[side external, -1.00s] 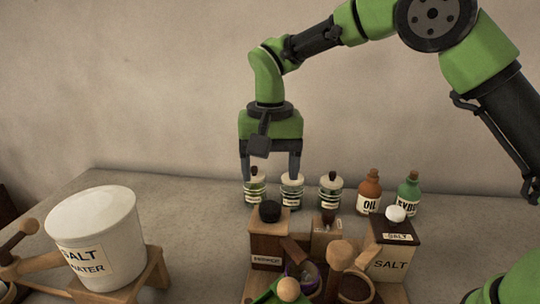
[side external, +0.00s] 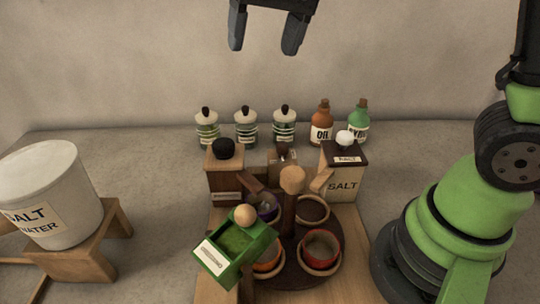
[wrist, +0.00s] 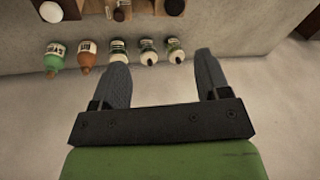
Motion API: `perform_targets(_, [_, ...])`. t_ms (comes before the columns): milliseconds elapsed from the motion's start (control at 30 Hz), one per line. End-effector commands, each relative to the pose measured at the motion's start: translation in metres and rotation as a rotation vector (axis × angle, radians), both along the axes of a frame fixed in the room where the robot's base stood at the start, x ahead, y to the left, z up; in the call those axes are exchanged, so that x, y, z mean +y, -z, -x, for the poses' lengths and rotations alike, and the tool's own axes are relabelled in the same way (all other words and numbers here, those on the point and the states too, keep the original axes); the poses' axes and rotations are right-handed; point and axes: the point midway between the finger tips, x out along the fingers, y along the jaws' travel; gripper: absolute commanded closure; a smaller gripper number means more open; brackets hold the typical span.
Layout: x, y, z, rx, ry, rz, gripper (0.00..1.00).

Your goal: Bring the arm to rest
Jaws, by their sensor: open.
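My gripper (side external: 267,45) hangs at the top of the side external view, with only its dark fingers and part of its body in frame. The fingers are apart with nothing between them. They are high above the back row of jars and bottles and touch nothing. In the wrist view my gripper (wrist: 160,80) also shows open and empty, with the wall or counter surface behind it. The rest of my arm's upper part is out of frame.
Several glass jars (side external: 246,130), an oil bottle (side external: 321,128) and a green syrup bottle (side external: 359,127) line the back. A salt box (side external: 343,178), a round rack with bowls (side external: 320,248) and a green box (side external: 235,245) stand in front. A salt water bucket (side external: 45,200) is left.

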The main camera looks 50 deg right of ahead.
Motion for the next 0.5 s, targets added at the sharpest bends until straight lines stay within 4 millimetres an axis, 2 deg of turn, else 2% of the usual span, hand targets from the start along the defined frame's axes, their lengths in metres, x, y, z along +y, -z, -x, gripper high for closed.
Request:
perform_targets(33, [-0.007,-0.011,0.018,-0.047,-0.010,-0.012,0.31])
perform_targets(100, [-0.014,-0.019,0.041,-0.106,-0.030,-0.023,0.31])
perform_targets(200, [-0.022,-0.024,0.074,-0.193,-0.054,-0.033,0.31])
perform_targets(400, [-0.032,-0.015,0.128,-0.347,-0.087,-0.031,0.31])
perform_targets(500, [-0.034,-0.008,0.144,-0.397,-0.096,-0.024,0.31])
